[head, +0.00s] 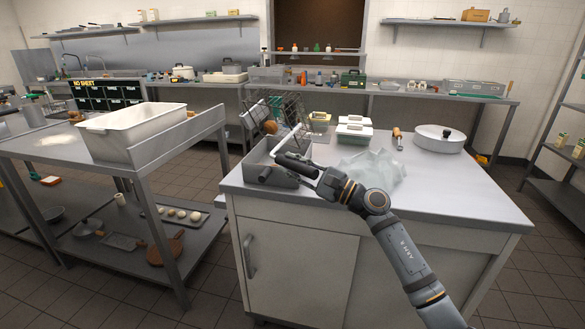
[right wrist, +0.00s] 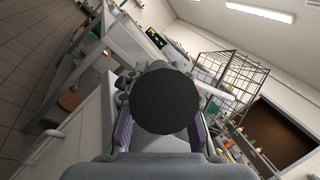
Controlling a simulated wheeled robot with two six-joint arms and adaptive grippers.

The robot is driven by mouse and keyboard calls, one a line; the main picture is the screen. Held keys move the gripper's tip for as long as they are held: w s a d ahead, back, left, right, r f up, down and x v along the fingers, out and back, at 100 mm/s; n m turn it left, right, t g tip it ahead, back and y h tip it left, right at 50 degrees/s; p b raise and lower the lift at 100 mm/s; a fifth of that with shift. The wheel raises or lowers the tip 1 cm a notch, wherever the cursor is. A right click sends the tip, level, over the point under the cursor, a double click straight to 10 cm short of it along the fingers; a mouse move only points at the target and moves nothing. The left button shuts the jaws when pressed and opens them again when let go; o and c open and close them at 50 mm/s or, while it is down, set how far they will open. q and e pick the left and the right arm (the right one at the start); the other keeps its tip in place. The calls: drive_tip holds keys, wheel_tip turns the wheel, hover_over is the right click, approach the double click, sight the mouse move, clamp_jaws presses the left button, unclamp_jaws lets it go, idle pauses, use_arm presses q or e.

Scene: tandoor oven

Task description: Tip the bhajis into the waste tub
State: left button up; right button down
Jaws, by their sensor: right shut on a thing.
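My right gripper (head: 290,168) is over the left end of the counter, beside an open grey metal box (head: 258,152). It is shut on a dark round-ended handle (right wrist: 167,98), which fills the middle of the right wrist view. A wire basket (head: 291,112) stands above and behind the box; it also shows in the right wrist view (right wrist: 232,84). Something brown, perhaps the bhajis (head: 271,127), shows at its lower front. My left gripper is not in view.
A crumpled translucent sheet (head: 370,170), white-lidded containers (head: 354,130) and a lidded pan (head: 439,138) are on the counter (head: 440,200). A raised metal edge (head: 185,137) runs along the left table. A floor gap separates the table and counter.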

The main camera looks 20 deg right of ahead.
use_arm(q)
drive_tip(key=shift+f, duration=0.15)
use_arm(e)
drive_tip(key=shift+a+r+p, duration=0.1)
drive_tip(key=shift+r+p, duration=0.25)
drive_tip(key=shift+a+r+m+t+p, duration=0.1)
drive_tip(key=shift+r+m+t+p, duration=0.3)
drive_tip(key=shift+r+m+p, duration=0.4)
drive_tip(key=r+m+p, duration=0.1)
drive_tip(key=r+m+t+h+p, duration=0.1)
drive_tip(key=p, duration=0.1)
drive_tip(key=r+m+p, duration=0.2)
drive_tip(key=shift+s+a+t, duration=0.2)
drive_tip(key=shift+a+t, duration=0.1)
drive_tip(key=shift+t, duration=0.1)
drive_tip(key=shift+r+m+p, duration=0.15)
drive_tip(key=shift+m+p, duration=0.25)
drive_tip(key=shift+p, duration=0.1)
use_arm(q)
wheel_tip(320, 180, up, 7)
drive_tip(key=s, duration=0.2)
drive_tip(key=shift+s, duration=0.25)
use_arm(e)
drive_tip(key=shift+h, duration=0.3)
